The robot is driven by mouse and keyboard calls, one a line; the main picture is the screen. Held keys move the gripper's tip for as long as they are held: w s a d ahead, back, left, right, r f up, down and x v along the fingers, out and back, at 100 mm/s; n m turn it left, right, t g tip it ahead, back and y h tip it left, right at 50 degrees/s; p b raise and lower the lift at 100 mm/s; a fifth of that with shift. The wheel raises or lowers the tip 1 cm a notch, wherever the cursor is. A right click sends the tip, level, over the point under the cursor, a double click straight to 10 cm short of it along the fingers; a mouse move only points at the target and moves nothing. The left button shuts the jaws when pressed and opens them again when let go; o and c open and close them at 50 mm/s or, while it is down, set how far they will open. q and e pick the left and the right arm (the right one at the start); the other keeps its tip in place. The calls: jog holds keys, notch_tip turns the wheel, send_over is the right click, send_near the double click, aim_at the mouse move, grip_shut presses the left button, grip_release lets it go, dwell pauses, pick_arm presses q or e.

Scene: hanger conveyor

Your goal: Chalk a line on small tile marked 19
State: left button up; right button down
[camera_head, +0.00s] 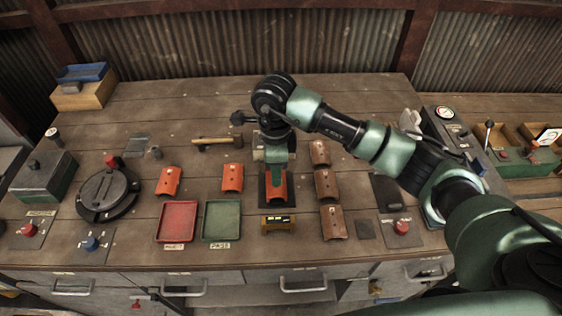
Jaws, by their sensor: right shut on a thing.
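Small roof-like tiles lie on the workbench: orange ones at left (168,181) and centre-left (232,177), an orange one (276,192) on a dark base at the centre, and brown ones at the right (320,153), (327,184), (333,222). Their numbers are too small to read, so I cannot tell which is 19. My right gripper (275,142) points down just behind and above the central orange tile, at a green-grey fixture. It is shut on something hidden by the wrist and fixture. I cannot make out any chalk. My left gripper is not in view.
A red tray (159,221) and a green tray (204,222) lie at front centre-left, a yellow gauge-like block (278,225) beside them. A hammer (217,141) lies behind. A round black device (107,190) stands left. A red button (402,227) is at right. The bench's back left is mostly clear.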

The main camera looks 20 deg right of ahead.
aim_at(277, 192)
jog(key=shift+s+f, duration=0.1)
jog(key=shift+f, duration=0.3)
jog(key=shift+f+b, duration=0.3)
jog(key=shift+b, duration=0.05)
jog(key=shift+f+b, duration=0.5)
jog(key=shift+f, duration=0.45)
jog(key=shift+f+b, duration=0.35)
jog(key=shift+f, duration=0.55)
pick_arm(q)
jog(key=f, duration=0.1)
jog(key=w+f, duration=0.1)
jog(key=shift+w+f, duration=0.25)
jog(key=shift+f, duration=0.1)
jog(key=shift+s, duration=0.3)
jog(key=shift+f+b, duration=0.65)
jog(key=shift+b, duration=0.05)
pick_arm(e)
jog(key=shift+f, duration=0.6)
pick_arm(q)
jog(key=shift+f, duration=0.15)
pick_arm(e)
jog(key=shift+w+d, duration=0.1)
jog(key=shift+w, duration=0.15)
